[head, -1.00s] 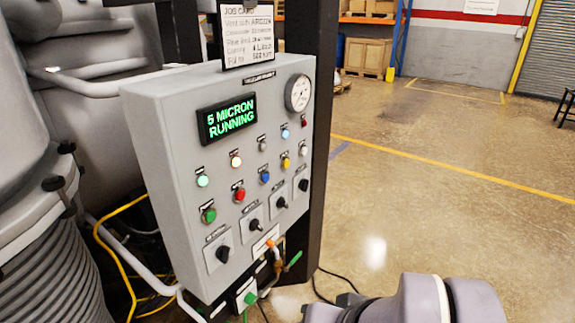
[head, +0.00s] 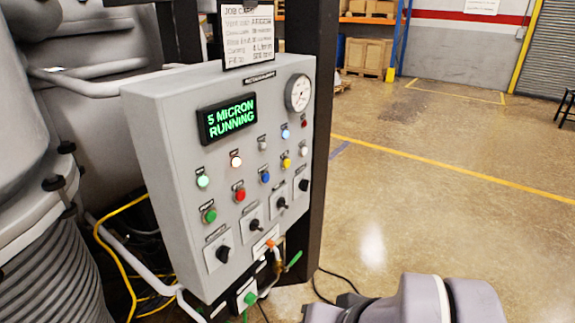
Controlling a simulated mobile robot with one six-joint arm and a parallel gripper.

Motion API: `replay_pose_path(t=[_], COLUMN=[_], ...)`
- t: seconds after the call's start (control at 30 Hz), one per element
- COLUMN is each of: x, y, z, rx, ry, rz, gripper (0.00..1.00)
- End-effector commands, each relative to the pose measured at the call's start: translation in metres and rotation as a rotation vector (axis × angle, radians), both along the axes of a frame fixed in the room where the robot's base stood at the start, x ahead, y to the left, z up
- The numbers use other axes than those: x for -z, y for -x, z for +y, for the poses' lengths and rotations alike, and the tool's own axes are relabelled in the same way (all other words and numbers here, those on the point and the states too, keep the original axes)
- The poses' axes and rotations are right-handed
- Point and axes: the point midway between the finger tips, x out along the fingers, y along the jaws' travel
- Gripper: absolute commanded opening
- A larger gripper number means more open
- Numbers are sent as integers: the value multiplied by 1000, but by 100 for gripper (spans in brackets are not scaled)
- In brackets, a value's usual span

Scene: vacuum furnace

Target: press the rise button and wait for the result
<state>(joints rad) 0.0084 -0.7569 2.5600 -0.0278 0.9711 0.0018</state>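The grey control panel (head: 150,150) stands at the centre left. Its display (head: 229,119) reads "5 MICRON RUNNING" in green. Below it are several small lamps, with a green one (head: 203,181) and a whitish one (head: 236,161) looking lit. Push buttons sit lower: green (head: 210,215), red (head: 240,194), blue (head: 265,176) and yellow (head: 286,162). Their labels are too small to read, so I cannot tell which is the rise button. A round gauge (head: 298,93) is at the upper right of the panel. My gripper's fingertips are not in view; only part of my arm shows at the bottom right.
A job card (head: 248,32) stands on top of the panel. Black rotary switches (head: 222,254) and a valve with a green handle (head: 294,260) are at the bottom. A yellow hose (head: 118,262) and large grey vessels (head: 40,180) are at left.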

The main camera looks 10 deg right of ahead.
Motion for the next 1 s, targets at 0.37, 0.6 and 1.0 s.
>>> replay_pose_path(t=[0.37,0.6,1.0], x=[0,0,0], y=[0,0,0], z=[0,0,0], rx=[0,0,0], ry=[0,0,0], rz=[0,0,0], gripper=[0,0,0])
